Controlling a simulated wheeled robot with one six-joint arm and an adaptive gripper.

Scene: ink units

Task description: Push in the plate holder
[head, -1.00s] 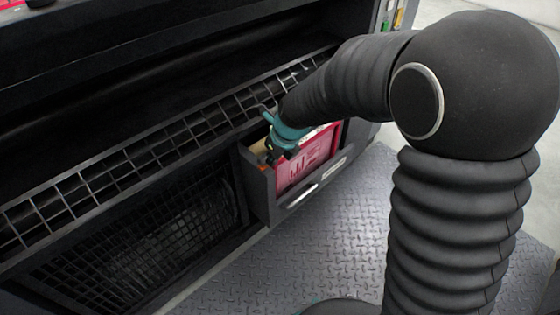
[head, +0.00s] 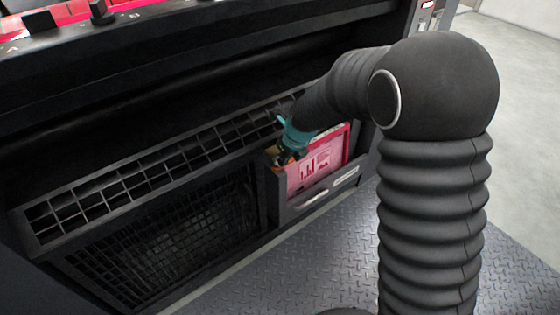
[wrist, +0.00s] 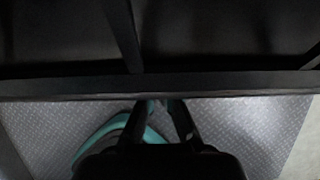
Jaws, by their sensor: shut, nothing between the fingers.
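The plate holder (head: 318,198) is a dark drawer-like box low on the right of the black machine. It holds a red-pink plate (head: 318,165) with pale markings and juts out from the machine front. My gripper (head: 283,158), below a teal wrist, is at the holder's upper left corner; the head view does not show clearly whether they touch. In the wrist view my gripper (wrist: 163,104) has its fingertips together at the edge of a dark horizontal bar (wrist: 160,86), with nothing seen between them. I cannot tell which part this bar is.
A wire grid ledge (head: 150,180) runs along the machine above a mesh-covered opening (head: 165,240). Red panels with black knobs line the top left. The diamond-plate floor (head: 345,255) in front is clear.

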